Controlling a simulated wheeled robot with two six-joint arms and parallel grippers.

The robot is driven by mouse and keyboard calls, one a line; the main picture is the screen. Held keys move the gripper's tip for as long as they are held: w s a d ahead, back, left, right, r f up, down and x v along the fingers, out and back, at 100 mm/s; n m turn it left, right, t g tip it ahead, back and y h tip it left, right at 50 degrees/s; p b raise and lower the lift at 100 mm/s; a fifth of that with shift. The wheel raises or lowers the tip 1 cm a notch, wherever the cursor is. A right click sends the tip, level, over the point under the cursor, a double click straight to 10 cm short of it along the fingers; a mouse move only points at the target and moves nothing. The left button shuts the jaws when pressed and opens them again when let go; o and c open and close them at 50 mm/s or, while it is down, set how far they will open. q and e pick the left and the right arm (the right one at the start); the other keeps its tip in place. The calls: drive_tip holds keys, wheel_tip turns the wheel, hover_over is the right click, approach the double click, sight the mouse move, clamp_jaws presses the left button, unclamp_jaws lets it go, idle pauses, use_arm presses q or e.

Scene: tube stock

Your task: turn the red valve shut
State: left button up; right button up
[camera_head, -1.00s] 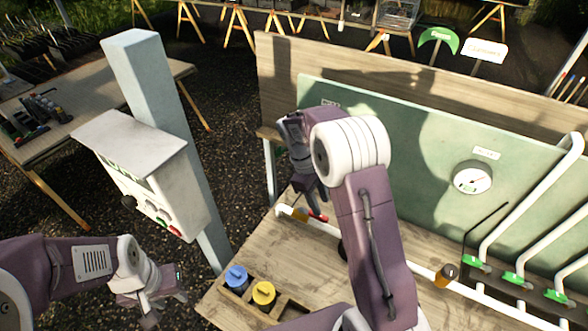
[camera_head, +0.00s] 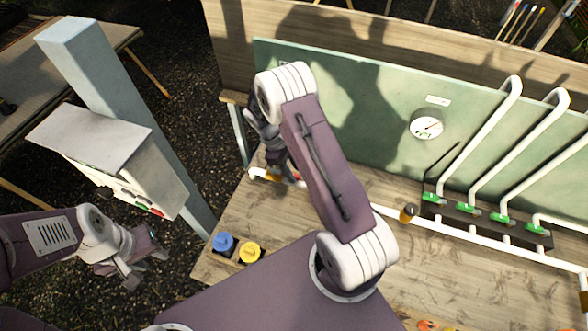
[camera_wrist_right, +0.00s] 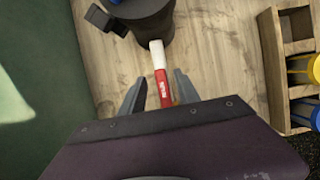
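In the head view only a bit of red (camera_head: 297,176) shows beside my right gripper, on the white pipe (camera_head: 262,174) at the bench's left. My right gripper (camera_wrist_right: 159,92) is open, with a finger on each side of the handle and a gap to both; whether they are level with it is hard to tell. My left gripper (camera_head: 146,266) is open and empty, below the grey control box.
A dark cylinder (camera_wrist_right: 140,18) stands beyond the handle. Green-handled valves (camera_head: 470,209) and a gauge (camera_head: 427,125) are at right. The grey control box (camera_head: 110,165) stands left.

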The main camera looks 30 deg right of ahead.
drive_tip(key=shift+s+f, duration=0.3)
drive_tip(key=shift+f, duration=0.15)
drive_tip(key=shift+w+d, duration=0.1)
drive_tip(key=shift+w, duration=0.05)
clamp_jaws()
idle(1.0)
